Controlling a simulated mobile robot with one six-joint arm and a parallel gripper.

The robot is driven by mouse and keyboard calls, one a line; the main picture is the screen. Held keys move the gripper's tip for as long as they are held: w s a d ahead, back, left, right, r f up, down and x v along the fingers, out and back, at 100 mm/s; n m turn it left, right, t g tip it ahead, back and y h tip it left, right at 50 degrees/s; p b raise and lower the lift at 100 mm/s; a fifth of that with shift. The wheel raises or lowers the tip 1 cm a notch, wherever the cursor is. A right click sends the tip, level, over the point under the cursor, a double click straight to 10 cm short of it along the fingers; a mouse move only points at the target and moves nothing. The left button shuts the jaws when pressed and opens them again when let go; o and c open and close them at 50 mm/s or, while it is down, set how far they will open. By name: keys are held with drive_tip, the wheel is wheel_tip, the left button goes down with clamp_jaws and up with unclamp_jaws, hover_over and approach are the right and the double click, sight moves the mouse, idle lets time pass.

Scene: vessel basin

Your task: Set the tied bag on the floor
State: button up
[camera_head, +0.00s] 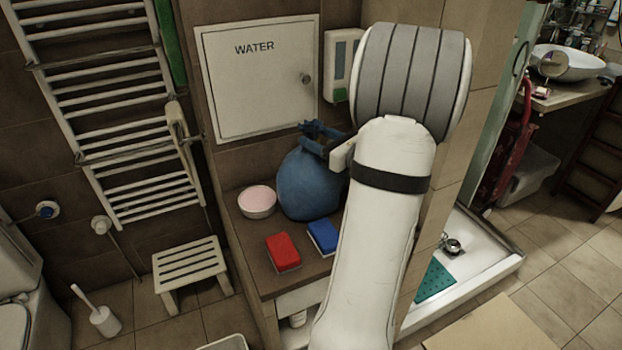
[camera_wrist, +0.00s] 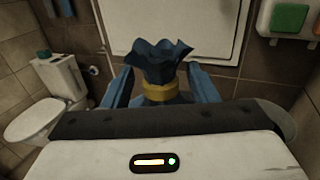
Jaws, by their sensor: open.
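The tied bag (camera_head: 308,185) is blue and full, and stands upright on the brown counter below the water cabinet. In the wrist view its gathered, ruffled neck (camera_wrist: 157,62) and yellow tie (camera_wrist: 158,92) are seen close up. My gripper (camera_wrist: 160,80) is open, with one finger on each side of the neck at about the height of the tie. I cannot tell whether either finger touches it. In the head view my arm hides part of the bag's right side and most of the gripper. The floor (camera_head: 215,320) shows in front of the counter, to the left.
A pink-filled bowl (camera_head: 257,201), a red block (camera_head: 283,252) and a blue block (camera_head: 323,236) lie on the counter around the bag. A white stool (camera_head: 190,262) and a toilet brush (camera_head: 101,318) stand on the floor at left. A shower tray (camera_head: 470,262) is at right.

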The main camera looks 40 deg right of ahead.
drive_tip(key=w, duration=0.3)
drive_tip(key=w+p, duration=0.1)
drive_tip(key=shift+w+a, duration=0.25)
drive_tip(key=shift+a, duration=0.15)
clamp_jaws()
idle(0.4)
